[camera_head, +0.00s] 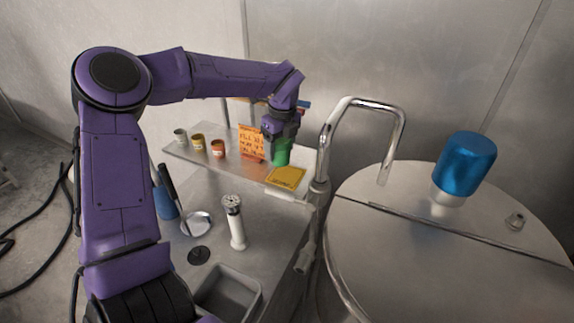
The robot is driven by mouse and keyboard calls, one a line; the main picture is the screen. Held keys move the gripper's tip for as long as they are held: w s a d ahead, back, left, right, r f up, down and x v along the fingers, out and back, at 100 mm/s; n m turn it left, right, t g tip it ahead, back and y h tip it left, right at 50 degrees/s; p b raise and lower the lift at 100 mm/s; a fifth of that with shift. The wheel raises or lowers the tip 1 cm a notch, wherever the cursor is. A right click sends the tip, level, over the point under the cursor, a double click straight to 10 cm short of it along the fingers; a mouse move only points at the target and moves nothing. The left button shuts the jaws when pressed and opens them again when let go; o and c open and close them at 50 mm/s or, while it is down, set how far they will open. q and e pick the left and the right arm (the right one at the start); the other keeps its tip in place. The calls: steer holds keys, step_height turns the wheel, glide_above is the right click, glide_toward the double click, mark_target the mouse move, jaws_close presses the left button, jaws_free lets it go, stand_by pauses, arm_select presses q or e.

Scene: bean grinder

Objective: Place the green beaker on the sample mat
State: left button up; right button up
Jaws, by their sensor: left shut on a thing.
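The green beaker (282,156) is upright under my left gripper (281,139), which is shut on its upper part. The beaker is just behind the yellow sample mat (286,177), near the mat's far edge. Whether the beaker's base touches the shelf or hangs slightly above it, I cannot tell. The mat lies flat at the right end of the raised shelf, and its visible surface is bare. My right gripper is not in view.
An orange sign (251,142) stands just left of the beaker. Several small cups, including a red one (218,149), stand further left on the shelf (190,154). A grinder (235,222) stands in front, near a sink (228,292).

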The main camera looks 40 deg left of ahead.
arm_select(q)
steer(key=w+f, duration=0.2)
steer(key=f, duration=0.1)
steer(key=w+f+b, duration=0.1)
steer(key=shift+a+f, duration=0.3)
steer(key=shift+a, duration=0.05)
step_height(320, 180, down, 3)
steer(key=shift+w+r+b, duration=0.1)
steer(key=shift+w+b, duration=0.05)
steer(key=shift+b, duration=0.95)
steer(key=shift+f, duration=0.2)
steer(key=shift+r, duration=0.1)
steer(key=shift+f, duration=0.2)
steer(key=o, duration=1.1)
steer(key=shift+o, duration=0.2)
